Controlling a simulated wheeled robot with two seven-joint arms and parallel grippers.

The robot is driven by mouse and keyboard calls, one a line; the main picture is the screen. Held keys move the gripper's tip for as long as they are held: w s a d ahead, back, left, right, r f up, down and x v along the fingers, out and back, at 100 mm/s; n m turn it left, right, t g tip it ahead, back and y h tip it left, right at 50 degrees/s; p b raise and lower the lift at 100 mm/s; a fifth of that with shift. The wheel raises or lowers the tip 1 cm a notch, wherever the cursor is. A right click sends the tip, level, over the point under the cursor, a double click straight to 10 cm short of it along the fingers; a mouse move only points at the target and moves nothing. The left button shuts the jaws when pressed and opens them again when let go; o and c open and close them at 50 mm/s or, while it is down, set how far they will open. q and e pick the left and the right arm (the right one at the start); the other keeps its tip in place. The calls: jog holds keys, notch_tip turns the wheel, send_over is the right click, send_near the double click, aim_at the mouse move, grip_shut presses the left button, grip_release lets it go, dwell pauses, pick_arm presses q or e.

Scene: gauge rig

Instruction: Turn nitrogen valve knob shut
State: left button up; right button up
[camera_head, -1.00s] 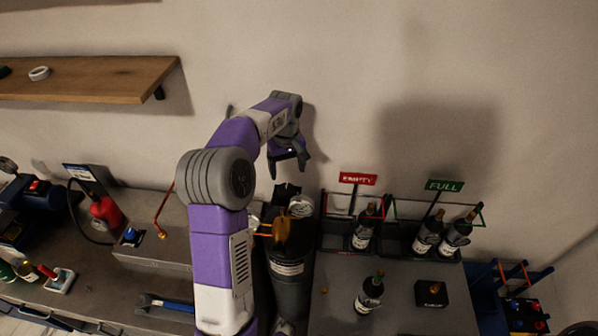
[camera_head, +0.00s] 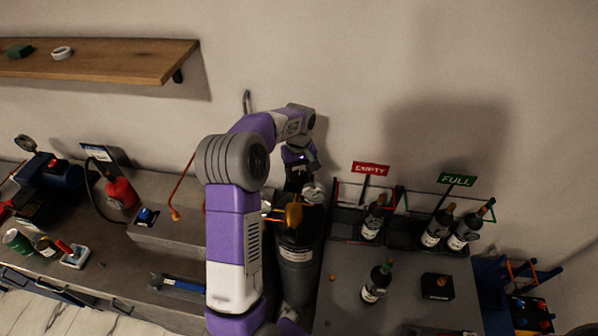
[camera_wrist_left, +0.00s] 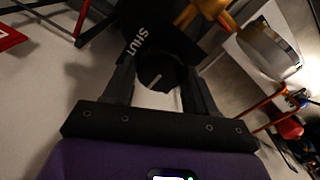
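The black valve knob (camera_wrist_left: 156,72) with a pale pointer line shows in the left wrist view. It sits beside a black plate marked SHUT (camera_wrist_left: 150,38). My left gripper (camera_wrist_left: 158,85) is open, with one finger on each side of the knob; I cannot tell whether either finger touches it. In the head view my left gripper (camera_head: 299,180) points down at the top of the dark gas cylinder (camera_head: 297,268), and the knob is hidden there. A brass regulator (camera_head: 293,214) and a round gauge (camera_head: 314,193) are close by. My right gripper is not in view.
The gauge (camera_wrist_left: 270,50) and brass part (camera_wrist_left: 207,10) lie close to the gripper in the left wrist view. Bottle racks marked EMPTY (camera_head: 370,168) and FULL (camera_head: 457,180) stand right of the cylinder. A workbench (camera_head: 165,258) is at left, a wooden shelf (camera_head: 110,62) above.

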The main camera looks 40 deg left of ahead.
pick_arm(q)
jog(key=c, duration=0.5)
jog(key=shift+c, duration=0.2)
jog(key=shift+m, duration=0.3)
jog(key=m, duration=0.3)
jog(key=shift+r, duration=0.1)
jog(key=m+p, duration=0.1)
jog(key=m, duration=0.8)
jog(key=shift+d, duration=0.1)
jog(key=m+p, duration=0.1)
jog(key=m, duration=0.4)
jog(key=shift+m, duration=0.3)
